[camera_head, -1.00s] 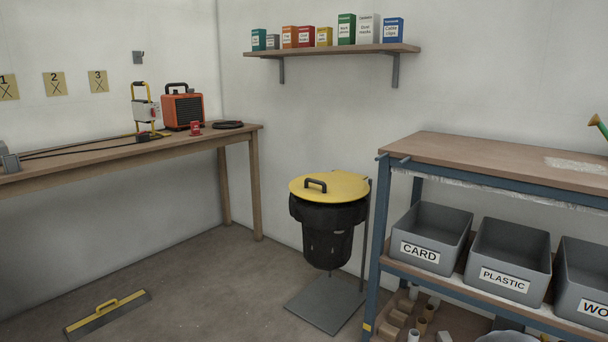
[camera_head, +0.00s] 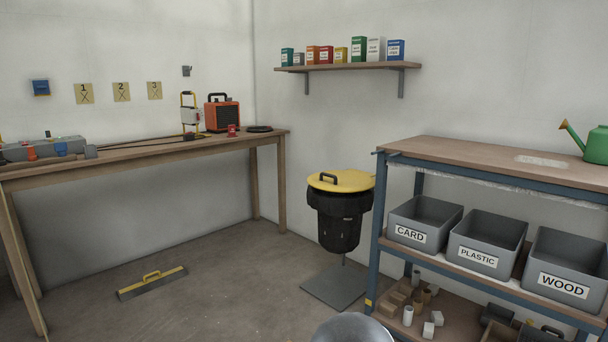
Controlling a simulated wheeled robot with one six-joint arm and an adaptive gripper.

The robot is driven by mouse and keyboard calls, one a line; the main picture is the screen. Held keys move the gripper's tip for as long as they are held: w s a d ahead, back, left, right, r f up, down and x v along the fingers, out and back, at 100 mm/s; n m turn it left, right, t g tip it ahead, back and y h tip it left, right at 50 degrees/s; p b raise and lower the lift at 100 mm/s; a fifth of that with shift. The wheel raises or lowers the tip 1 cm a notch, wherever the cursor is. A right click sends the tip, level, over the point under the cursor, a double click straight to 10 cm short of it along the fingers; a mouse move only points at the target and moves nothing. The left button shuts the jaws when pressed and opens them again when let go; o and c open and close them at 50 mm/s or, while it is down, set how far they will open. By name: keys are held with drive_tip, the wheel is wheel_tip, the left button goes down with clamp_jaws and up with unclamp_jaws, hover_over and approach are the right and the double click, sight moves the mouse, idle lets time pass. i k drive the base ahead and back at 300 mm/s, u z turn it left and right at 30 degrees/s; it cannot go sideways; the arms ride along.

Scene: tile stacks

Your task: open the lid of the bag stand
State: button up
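The bag stand stands on the floor between the long bench and the shelving unit. Its round yellow lid (camera_head: 350,181) lies flat and closed on top, with a dark handle (camera_head: 328,178) at its left front. A black bag (camera_head: 338,227) hangs below the lid, above a grey base plate (camera_head: 340,287). The right side of the stand is partly hidden behind the shelving post. My gripper is not in view.
A wooden bench (camera_head: 150,148) runs along the left wall. The shelving unit (camera_head: 470,158) with grey bins (camera_head: 485,243) is close on the right. A yellow-handled bar (camera_head: 152,283) lies on the floor. A rounded grey object (camera_head: 352,328) shows at the bottom edge.

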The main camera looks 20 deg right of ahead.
sight(351, 180)
drive_tip(key=u, duration=0.4)
drive_tip(key=i, duration=2.5)
drive_tip(key=z, duration=1.25)
drive_tip(key=i, duration=1.05)
drive_tip(key=z, duration=0.9)
